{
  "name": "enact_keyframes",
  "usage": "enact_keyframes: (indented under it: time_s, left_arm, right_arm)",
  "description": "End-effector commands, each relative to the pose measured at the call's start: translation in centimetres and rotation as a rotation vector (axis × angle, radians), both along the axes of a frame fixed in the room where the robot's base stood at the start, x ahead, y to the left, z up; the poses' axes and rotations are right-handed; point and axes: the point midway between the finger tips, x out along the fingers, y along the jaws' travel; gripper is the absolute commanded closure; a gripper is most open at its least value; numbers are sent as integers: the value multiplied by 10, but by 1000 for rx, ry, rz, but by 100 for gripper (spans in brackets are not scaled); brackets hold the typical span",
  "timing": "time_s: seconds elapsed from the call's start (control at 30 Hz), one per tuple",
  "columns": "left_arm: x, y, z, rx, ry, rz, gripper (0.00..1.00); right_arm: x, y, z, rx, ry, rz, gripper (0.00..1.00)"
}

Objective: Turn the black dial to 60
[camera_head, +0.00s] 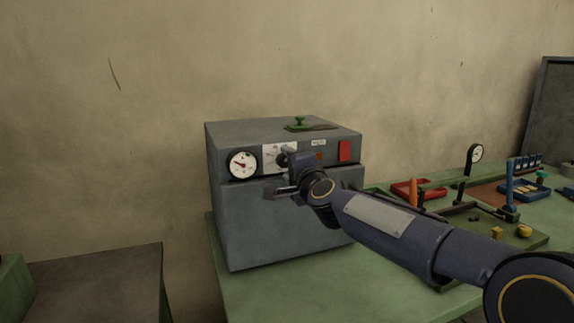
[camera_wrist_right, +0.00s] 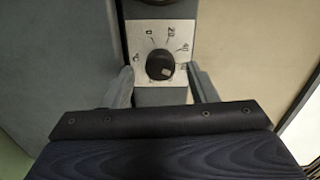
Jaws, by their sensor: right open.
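The black dial (camera_wrist_right: 160,65) sits on a pale plate with printed numbers in the right wrist view. A light mark on its face points to the lower right. I read 0, 20 and 40 on the plate; a further mark lies at the right beside a finger, too small to read surely. My right gripper (camera_wrist_right: 161,72) is open, with one finger on each side of the dial and gaps visible. In the head view my right gripper (camera_head: 277,187) is at the front of the grey box (camera_head: 285,225), partly hiding the dial panel (camera_head: 273,152). My left gripper is out of view.
A gauge (camera_head: 243,165) and a red switch (camera_head: 345,150) flank the panel. A green-handled lid (camera_head: 300,122) is on top of the box. The green table (camera_head: 245,290) holds a red tray (camera_head: 408,190) and several tools at the right.

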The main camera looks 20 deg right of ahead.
Motion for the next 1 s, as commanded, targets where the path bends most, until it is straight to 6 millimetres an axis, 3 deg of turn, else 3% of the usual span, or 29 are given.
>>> enact_keyframes:
  time_s: [0.2, 0.37, 1.0]
  left_arm:
    - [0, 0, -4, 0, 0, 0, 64]
    - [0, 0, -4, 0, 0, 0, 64]
    - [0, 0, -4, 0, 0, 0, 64]
  right_arm:
    - [-40, 2, 0, 1, -2, -1, 48]
    - [-58, 3, 0, 1, -1, 0, 48]
    - [-67, 6, -2, -20, 9, 14, 48]
